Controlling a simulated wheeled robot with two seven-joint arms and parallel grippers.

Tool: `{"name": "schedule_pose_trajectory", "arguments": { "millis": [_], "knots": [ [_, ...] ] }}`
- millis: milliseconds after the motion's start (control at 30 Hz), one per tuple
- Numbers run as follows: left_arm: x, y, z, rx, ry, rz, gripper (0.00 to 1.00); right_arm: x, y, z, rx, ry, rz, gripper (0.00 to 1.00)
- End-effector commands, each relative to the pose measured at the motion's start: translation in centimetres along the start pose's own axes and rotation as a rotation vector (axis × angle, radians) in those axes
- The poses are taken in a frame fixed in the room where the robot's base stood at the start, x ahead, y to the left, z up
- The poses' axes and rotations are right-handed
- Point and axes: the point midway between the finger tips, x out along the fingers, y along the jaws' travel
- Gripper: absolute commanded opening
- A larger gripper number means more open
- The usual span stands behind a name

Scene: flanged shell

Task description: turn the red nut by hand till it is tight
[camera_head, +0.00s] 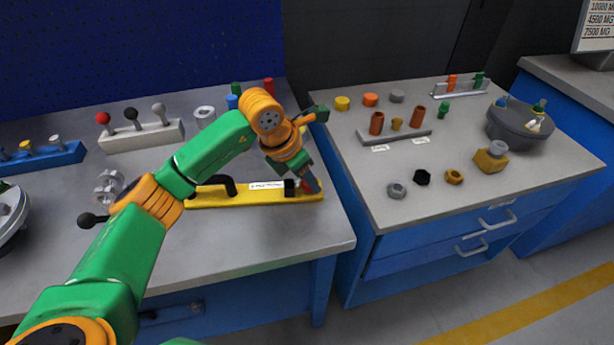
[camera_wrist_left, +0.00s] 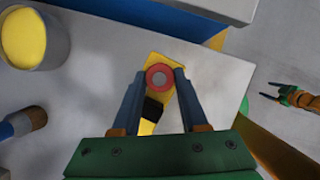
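In the head view my left gripper (camera_head: 308,184) mostly hides the nut. My right gripper (camera_wrist_left: 271,91) shows small and far off in the left wrist view, its fingers apart and empty.
A grey block with ball-topped knobs (camera_head: 141,138) and a blue rack (camera_head: 40,157) stand on the left of this bench. The neighbouring bench (camera_head: 400,130), past a gap, holds loose nuts, a peg rack and a round grey tray (camera_head: 519,128). The bench front is clear.

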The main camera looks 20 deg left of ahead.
Motion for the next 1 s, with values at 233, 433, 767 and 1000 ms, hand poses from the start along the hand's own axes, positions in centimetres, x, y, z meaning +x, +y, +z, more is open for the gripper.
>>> {"name": "schedule_pose_trajectory", "arguments": {
  "millis": [233,433,767,1000],
  "knots": [
    [0.15,0.14,-0.09,0.044,0.001,-0.017,0.00,0.47,0.22,0.10,-0.001,-0.001,0.004,0.68],
    [-0.01,0.09,0.02,0.112,0.000,-0.046,0.00,0.52,0.25,0.11,-0.001,-0.001,0.004,0.68],
    [-0.02,0.07,0.02,0.110,0.000,-0.046,0.00,0.51,0.25,0.11,0.000,-0.001,0.004,0.68],
    [-0.03,0.07,0.03,0.110,0.000,-0.046,0.00,0.51,0.22,0.12,0.000,-0.001,0.004,0.68]
  ]
}}
